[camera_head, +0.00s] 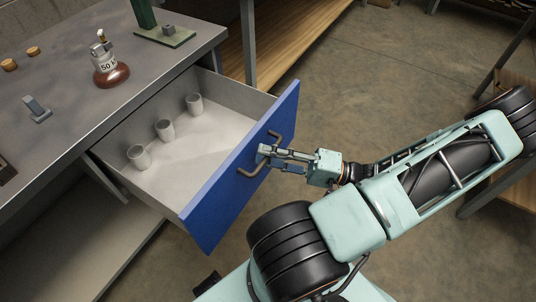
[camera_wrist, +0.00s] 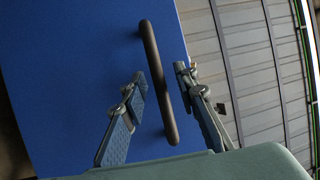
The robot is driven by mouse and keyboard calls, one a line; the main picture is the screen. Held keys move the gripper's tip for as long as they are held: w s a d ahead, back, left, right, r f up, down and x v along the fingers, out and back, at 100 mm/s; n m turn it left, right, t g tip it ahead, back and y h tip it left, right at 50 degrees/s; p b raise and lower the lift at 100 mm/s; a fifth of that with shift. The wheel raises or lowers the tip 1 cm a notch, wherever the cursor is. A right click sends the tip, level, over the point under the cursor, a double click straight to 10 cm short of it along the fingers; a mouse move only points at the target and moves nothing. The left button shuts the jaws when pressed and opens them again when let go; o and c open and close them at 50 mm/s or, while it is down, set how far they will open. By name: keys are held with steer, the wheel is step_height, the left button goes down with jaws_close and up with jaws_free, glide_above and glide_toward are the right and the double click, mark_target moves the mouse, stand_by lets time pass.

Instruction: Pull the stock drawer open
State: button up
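The stock drawer stands pulled well out of the bench, with a blue front (camera_head: 222,200) and a pale grey inside (camera_head: 200,155). Three small grey cups (camera_head: 165,129) stand in a row in it. A dark bar handle (camera_head: 250,172) is on the blue front; it also shows in the wrist view (camera_wrist: 157,80). My gripper (camera_head: 264,152) is at the handle. In the wrist view its two fingers (camera_wrist: 161,80) stand on either side of the bar, with a visible gap to it on both sides. It looks open and holds nothing.
A wooden shelf (camera_head: 290,40) is behind. The floor (camera_head: 400,75) at right is clear.

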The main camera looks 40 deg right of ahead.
steer(key=v, duration=1.2)
steer(key=shift+f, duration=0.1)
